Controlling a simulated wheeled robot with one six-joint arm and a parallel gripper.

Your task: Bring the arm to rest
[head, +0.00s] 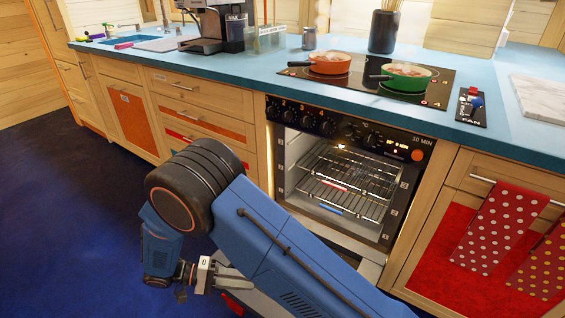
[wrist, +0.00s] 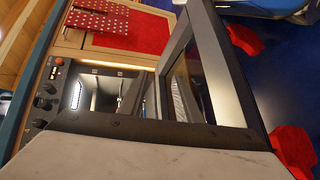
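My arm, blue with a dark round joint, is bent low in front of the open oven in the head view. My gripper (head: 232,282) hangs at the lower left of the arm, low over the dark blue floor. Its pale mount and grey fingers show, but the arm partly hides the finger end. I cannot tell whether the fingers are apart, and no held thing shows. In the wrist view a pale grey surface fills the bottom, too close to make out.
The oven (head: 345,185) stands open and lit, its racks inside; its lowered door (wrist: 208,75) shows in the wrist view. Red dotted towels (head: 500,225) hang at right. Red pan (head: 330,64) and green pan (head: 407,76) stand on the hob. Floor (head: 60,220) at left is clear.

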